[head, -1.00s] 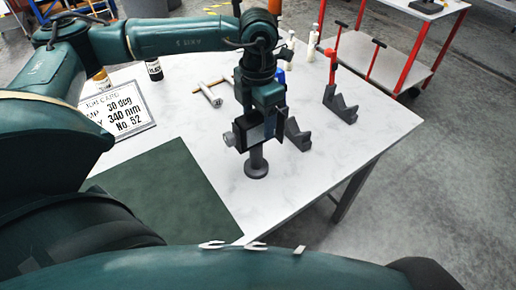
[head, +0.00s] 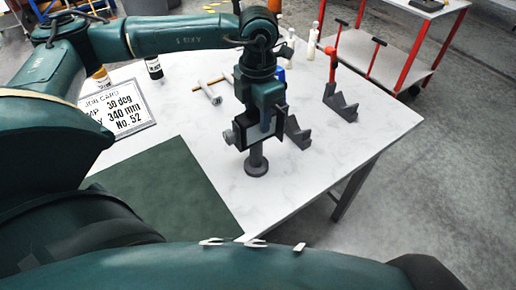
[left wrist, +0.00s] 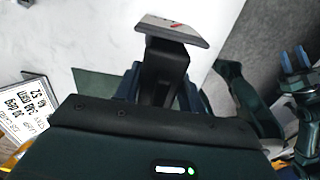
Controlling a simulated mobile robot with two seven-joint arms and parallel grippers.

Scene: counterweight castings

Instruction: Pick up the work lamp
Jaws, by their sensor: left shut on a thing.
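The work lamp (head: 256,165) is a dark grey post on a round foot, near the middle of the white table in the head view. It looks upright; I cannot tell whether its foot touches the table. My left gripper (head: 262,127) comes down over its upper part and is shut on it, hiding much of the lamp's head. In the left wrist view a dark piece with a grey slab-like end (left wrist: 172,30) stands out in front of the gripper; I cannot tell whether it is lamp or finger.
A dark notched block (head: 297,133) stands close right of the lamp, with another (head: 340,104) farther right. A hammer-like tool (head: 208,91) and a job card (head: 128,119) lie to the left. A green mat (head: 165,190) lies in front. A red-framed cart (head: 420,60) stands beyond.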

